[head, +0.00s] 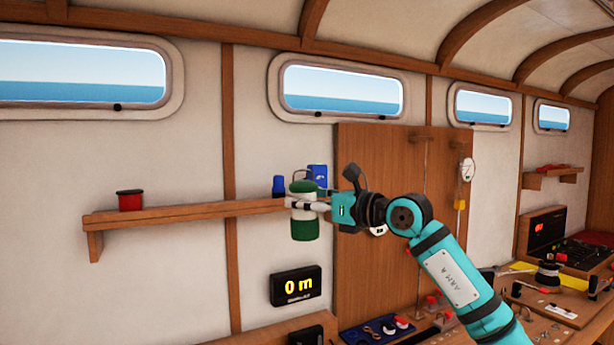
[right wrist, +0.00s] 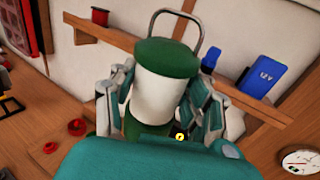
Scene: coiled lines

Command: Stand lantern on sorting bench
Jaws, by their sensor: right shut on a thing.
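The lantern (head: 304,229) has a green cap and base, a pale middle and a wire handle. My right gripper (head: 306,205) is shut around its middle and holds it upright in front of the wall shelf, with its base showing below the shelf's edge. In the right wrist view the lantern (right wrist: 160,96) sits between the two fingers, and its lower part is partly hidden. A wooden bench (head: 262,335) runs along the bottom of the head view; I cannot tell whether it is the sorting bench. My left gripper is not in view.
The wall shelf (head: 180,214) holds a red spool (head: 130,200), a blue bottle (head: 279,186) and a blue 12V box (head: 318,175). Tools and small parts crowd the bench at lower right.

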